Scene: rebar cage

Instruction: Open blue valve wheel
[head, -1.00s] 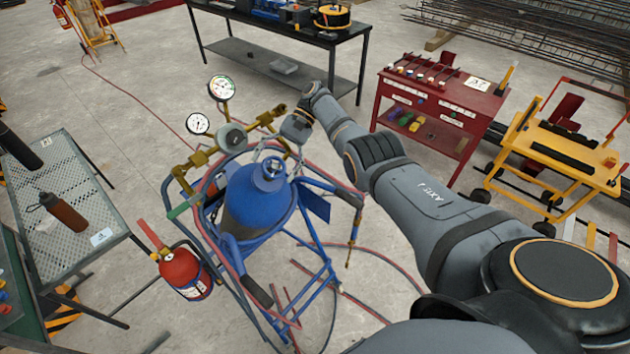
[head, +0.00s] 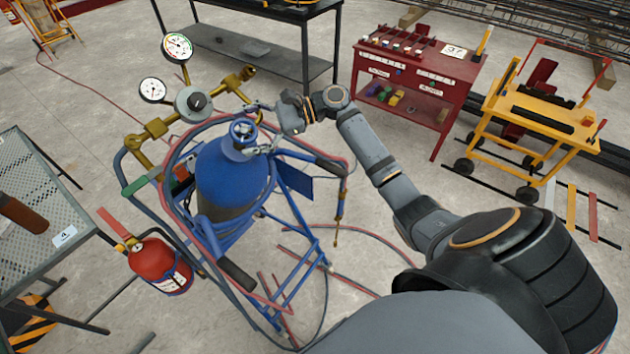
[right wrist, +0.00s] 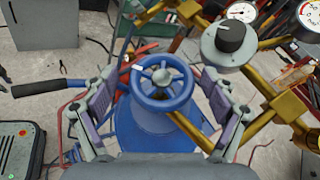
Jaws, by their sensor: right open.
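The blue valve wheel (head: 242,132) sits on top of the blue gas cylinder (head: 225,185), which stands in a blue-framed cart. In the right wrist view the spoked wheel (right wrist: 162,82) faces me, with a pale hub. My right gripper (head: 262,128) reaches in from the right, its fingers spread on either side of the wheel. In the right wrist view the right gripper (right wrist: 160,108) is open, with one finger left and one finger right of the wheel. A gap shows between each finger and the rim. My left gripper is not in view.
Brass pipes with a regulator knob (head: 195,102) and two gauges (head: 177,46) stand just behind the wheel. Red and blue hoses loop around the cylinder. A red fire extinguisher (head: 158,265) is at the cart's left. A red cabinet (head: 415,85) stands behind the arm.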

